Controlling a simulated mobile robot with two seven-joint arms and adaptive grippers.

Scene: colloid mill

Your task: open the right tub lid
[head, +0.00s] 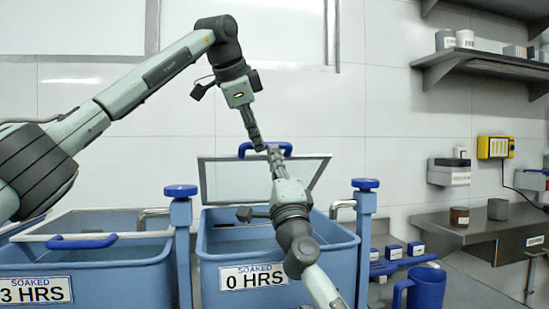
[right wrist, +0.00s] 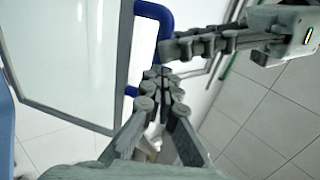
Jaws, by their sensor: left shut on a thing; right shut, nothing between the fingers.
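The right tub (head: 340,245) is blue and carries a "0 HRS" label. Its clear, grey-framed lid (head: 222,183) stands raised at the back of the tub, and its pane fills the left of the right wrist view (right wrist: 65,60). The lid's blue handle (head: 286,147) is at its top edge and also shows in the right wrist view (right wrist: 152,15). My left gripper (head: 257,142) reaches down from above and is shut on this handle. My right gripper (head: 274,152) points up in front of the lid, shut and empty, its tips close to the handle and the left fingers.
The left tub (head: 110,275), labelled "3 HRS", has its lid lying over it with a blue handle (head: 82,241). Blue-capped posts (head: 181,215) (head: 365,215) flank the right tub. A blue jug (head: 425,288) stands at the right, below a wall shelf (head: 480,62).

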